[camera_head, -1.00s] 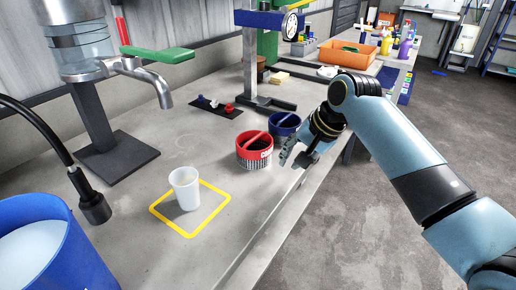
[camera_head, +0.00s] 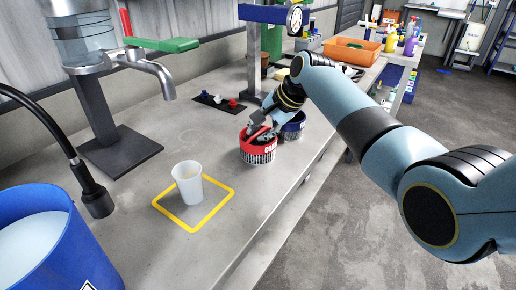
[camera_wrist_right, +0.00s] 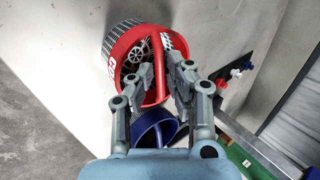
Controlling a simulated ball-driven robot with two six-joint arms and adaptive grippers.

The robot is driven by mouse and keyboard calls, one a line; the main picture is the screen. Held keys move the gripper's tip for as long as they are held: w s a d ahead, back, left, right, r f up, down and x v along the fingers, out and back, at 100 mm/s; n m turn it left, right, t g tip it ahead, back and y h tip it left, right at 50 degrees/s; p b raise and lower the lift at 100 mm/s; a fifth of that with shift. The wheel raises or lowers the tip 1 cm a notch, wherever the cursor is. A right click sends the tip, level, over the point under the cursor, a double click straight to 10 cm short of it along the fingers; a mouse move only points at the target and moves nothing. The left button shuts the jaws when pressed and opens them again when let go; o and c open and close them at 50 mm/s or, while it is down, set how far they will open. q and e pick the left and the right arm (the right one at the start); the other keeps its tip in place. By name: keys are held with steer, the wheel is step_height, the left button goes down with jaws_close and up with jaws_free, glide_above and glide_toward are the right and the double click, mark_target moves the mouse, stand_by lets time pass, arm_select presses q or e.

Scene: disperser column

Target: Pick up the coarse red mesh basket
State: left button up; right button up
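The coarse red mesh basket (camera_head: 259,156) stands upright on the bench, with a red rim, a grey mesh lower wall and a red bar handle across its top. My right gripper (camera_head: 262,124) is down at the top of this basket. In the right wrist view the basket (camera_wrist_right: 118,45) lies below the gripper (camera_wrist_right: 161,64), whose fingers are apart, one on each side of the red bar. I cannot tell whether they touch the bar. A blue basket (camera_head: 293,128) stands right beside the red one, partly hidden by my arm. My left gripper is out of view.
A white cup (camera_head: 188,184) stands inside a yellow square outline (camera_head: 166,212). A blue bucket (camera_head: 45,240) and a metal tap (camera_head: 150,66) are at the left. A dark strip with small knobs (camera_head: 217,101) and a stand's column (camera_head: 254,55) lie behind the baskets.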

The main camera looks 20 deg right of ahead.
steer(key=shift+w+f, duration=0.2)
steer(key=shift+f, duration=0.15)
steer(key=shift+c, duration=0.5)
jaws_close()
steer(key=shift+r, duration=0.1)
